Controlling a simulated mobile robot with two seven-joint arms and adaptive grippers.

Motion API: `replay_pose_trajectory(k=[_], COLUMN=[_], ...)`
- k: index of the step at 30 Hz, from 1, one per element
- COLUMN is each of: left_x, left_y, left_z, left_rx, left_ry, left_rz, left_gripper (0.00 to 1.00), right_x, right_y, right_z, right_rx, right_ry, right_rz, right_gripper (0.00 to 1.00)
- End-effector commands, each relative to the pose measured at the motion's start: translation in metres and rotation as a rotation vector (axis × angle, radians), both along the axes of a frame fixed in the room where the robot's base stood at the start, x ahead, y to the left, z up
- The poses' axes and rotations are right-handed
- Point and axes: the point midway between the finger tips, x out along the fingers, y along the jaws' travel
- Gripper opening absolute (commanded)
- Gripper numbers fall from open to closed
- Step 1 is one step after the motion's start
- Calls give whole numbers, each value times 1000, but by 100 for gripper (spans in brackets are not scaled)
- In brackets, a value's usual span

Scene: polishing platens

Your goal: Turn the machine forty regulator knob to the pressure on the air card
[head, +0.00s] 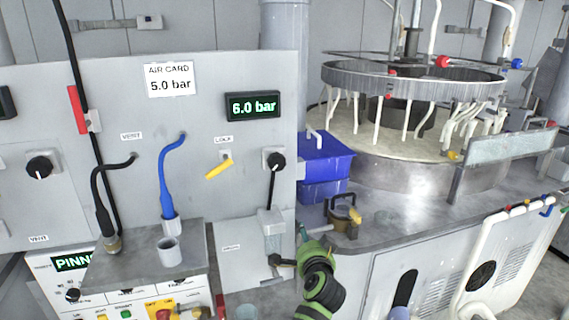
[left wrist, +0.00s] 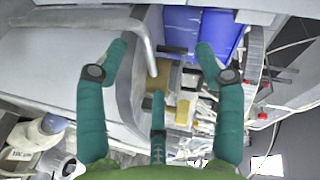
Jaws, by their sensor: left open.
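The air card (head: 170,79) on the grey panel reads 5.0 bar. The pressure display (head: 253,106) to its right reads 6.0 bar. A black round knob (head: 276,160) sits below the display, beside a yellow lever (head: 219,169) under a LOCK label. Another black knob (head: 40,166) is at the far left; no machine number is readable at either knob. My left gripper (head: 314,250) is below and right of the knob under the display, apart from it. In the left wrist view its teal fingers (left wrist: 160,65) are spread with nothing between them. My right gripper is not in view.
A blue bin (head: 324,160) stands right of the panel, near a round polishing machine (head: 410,75). A blue hose (head: 168,180) and a black hose (head: 100,190) hang before the panel. A grey ledge (head: 140,262) juts out below them. A small brown container (head: 343,222) stands nearby.

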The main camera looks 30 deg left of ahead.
Motion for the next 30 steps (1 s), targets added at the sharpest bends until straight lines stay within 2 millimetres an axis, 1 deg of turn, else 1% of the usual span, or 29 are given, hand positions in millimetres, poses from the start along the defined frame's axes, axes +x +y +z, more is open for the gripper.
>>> replay_pose_trajectory(k=[1, 2, 3, 6, 9, 11, 13, 21, 24, 30], left_x=[-1, -5, -11, -27, -38, -40, -36, -9, -1, 5], left_y=[12, 19, 28, 45, 54, 58, 64, 95, 103, 109], left_z=[53, 77, 105, 155, 179, 185, 188, 188, 187, 185], left_rx=[31, 48, 67, 96, 108, 113, 116, 114, 116, 113], left_ry=[-67, -97, -131, -193, -223, -229, -230, -229, -229, -231], left_rz=[55, 88, 129, 214, 264, 276, 280, 278, 276, 275], left_gripper=[69, 69, 69, 69, 69, 69, 69, 69, 69, 69], right_x=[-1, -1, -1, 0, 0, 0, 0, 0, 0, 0], right_y=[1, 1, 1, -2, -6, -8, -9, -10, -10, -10], right_z=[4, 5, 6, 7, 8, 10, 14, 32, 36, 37], right_rx=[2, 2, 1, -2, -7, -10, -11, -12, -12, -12], right_ry=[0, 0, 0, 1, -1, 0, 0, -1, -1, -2], right_rz=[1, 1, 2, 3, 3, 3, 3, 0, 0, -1], right_gripper=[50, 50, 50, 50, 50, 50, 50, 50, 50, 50])
